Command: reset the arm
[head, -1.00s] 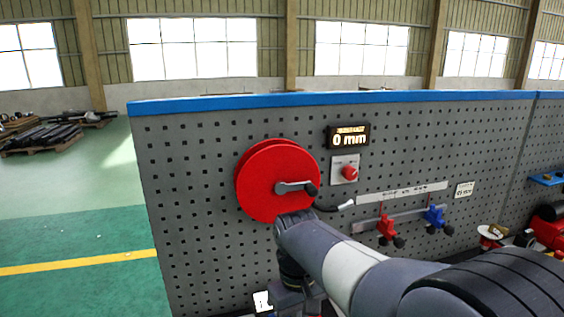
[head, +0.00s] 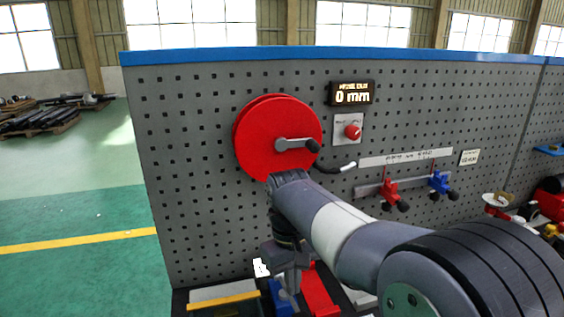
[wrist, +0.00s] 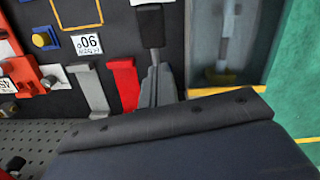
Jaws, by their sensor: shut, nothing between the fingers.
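My gripper (head: 292,288) points down in front of the pegboard panel, low in the head view, above the bench top. It is shut and empty. My arm reaches across from the lower right and hides part of the panel.
A red wheel with a crank (head: 262,125), a display reading 0 mm (head: 352,94), a red knob (head: 353,131), and red (head: 389,192) and blue (head: 438,182) levers are on the pegboard (head: 190,190). A yellow-edged tray (head: 225,301) lies left of the gripper. Green floor is open at left.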

